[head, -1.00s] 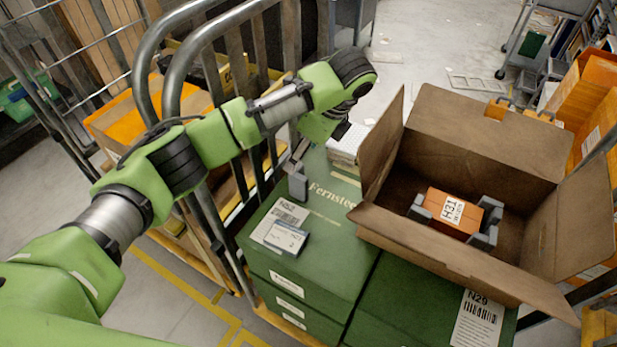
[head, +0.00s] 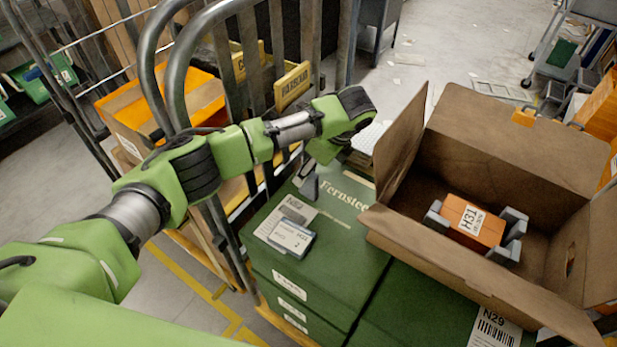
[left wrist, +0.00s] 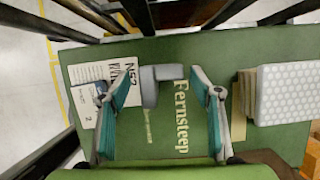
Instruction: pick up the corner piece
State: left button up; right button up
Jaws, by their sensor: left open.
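A small grey corner piece (head: 310,188) stands on top of the green Fernsteep box (head: 345,243), near the printed name. In the left wrist view the corner piece (left wrist: 150,88) lies between the two spread fingers, with a clear gap to the right finger. My left gripper (left wrist: 160,78) is open and empty above the box. In the head view my wrist partly hides its fingers, just above and behind the piece. More grey corner pieces (head: 513,216) sit around an orange box (head: 474,222) inside the open carton. My right gripper is not in view.
The open brown carton (head: 480,290) stands to the right of the piece, its flaps raised. A pale dotted stack (left wrist: 288,93) lies on the green box's right side. A card (head: 290,238) lies by the N52 label. Metal cage rails (head: 275,55) rise close behind my arm.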

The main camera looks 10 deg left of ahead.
pick_arm(q)
jog(key=shift+w+a+f, duration=0.1)
jog(key=shift+w+f, duration=0.05)
jog(key=shift+f, duration=0.45)
jog(key=p+x, duration=0.2)
jog(key=x, duration=0.2)
jog(key=shift+a+f, duration=0.15)
jog(key=shift+w+f, duration=0.1)
jog(key=shift+f, duration=0.2)
jog(key=c, duration=0.8)
